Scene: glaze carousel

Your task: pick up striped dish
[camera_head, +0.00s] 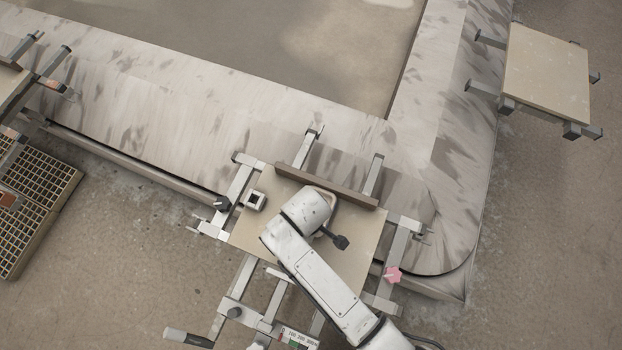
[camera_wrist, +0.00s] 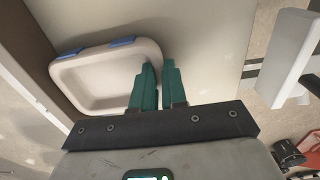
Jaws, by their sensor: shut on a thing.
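The striped dish (camera_wrist: 90,62) is a pale, rounded-square shallow dish with blue stripes on its rim, seen in the wrist view. My gripper (camera_wrist: 158,72) has green fingers and is shut on the dish's right-hand wall, one finger inside and one outside. The dish is over a pale board (camera_wrist: 215,40); whether it touches the board I cannot tell. In the head view my arm hides nearly all of the dish and the gripper.
The board (camera_head: 347,257) sits on a metal frame beside the conveyor (camera_head: 200,100), with a brown ledge (camera_head: 325,185) along its far edge. Another board (camera_head: 547,75) stands at upper right, and a grated crate (camera_head: 35,200) at left.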

